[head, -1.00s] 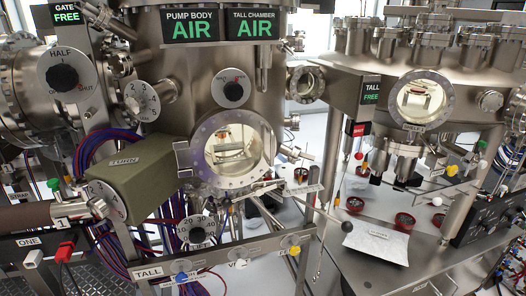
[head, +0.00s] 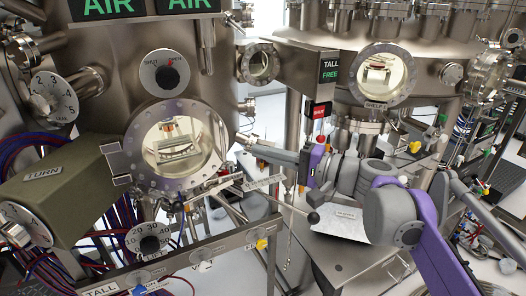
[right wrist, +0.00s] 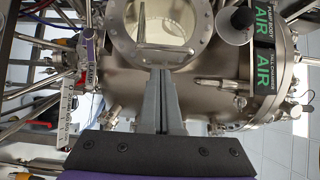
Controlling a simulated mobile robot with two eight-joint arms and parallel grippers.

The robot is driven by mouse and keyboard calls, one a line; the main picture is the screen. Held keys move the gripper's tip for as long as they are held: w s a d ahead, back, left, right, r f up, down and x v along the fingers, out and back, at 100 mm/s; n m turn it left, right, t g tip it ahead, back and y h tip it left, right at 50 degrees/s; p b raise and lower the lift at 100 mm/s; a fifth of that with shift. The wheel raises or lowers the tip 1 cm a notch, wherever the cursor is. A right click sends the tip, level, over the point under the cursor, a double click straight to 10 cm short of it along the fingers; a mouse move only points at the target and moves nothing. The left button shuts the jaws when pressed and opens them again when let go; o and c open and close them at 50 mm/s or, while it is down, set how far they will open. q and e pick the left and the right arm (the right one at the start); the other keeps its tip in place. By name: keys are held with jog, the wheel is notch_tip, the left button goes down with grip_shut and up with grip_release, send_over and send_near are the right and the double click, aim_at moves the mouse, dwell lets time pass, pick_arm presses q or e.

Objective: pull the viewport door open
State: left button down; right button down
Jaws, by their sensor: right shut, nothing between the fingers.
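The viewport door (head: 178,184) is a round, bolted metal ring with a glass pane on the front of the tall chamber. It looks closed in the head view, with a bracket at its left edge. In the right wrist view the door's ring (right wrist: 199,50) is at the top, and a thin metal bar (right wrist: 165,48) crosses near its edge. My right gripper (head: 239,139) comes in from the right, with its tips just right of the door's rim. In the right wrist view its fingers (right wrist: 161,73) are together and empty, pointing at the rim. Contact cannot be told. My left gripper is not in view.
A green-brown TURN box (head: 60,170) stands left of the door. A SHUT/OPEN knob (head: 165,73) is above it and a numbered dial (head: 149,244) below. A labelled rail (head: 190,254) runs in front. A second chamber's round window (head: 382,73) is at the right.

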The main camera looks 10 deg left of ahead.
send_near(214, 140)
jog(key=x, duration=0.4)
jog(key=shift+a, duration=0.2)
jog(key=shift+d+p, duration=0.15)
jog(key=shift+p, duration=0.15)
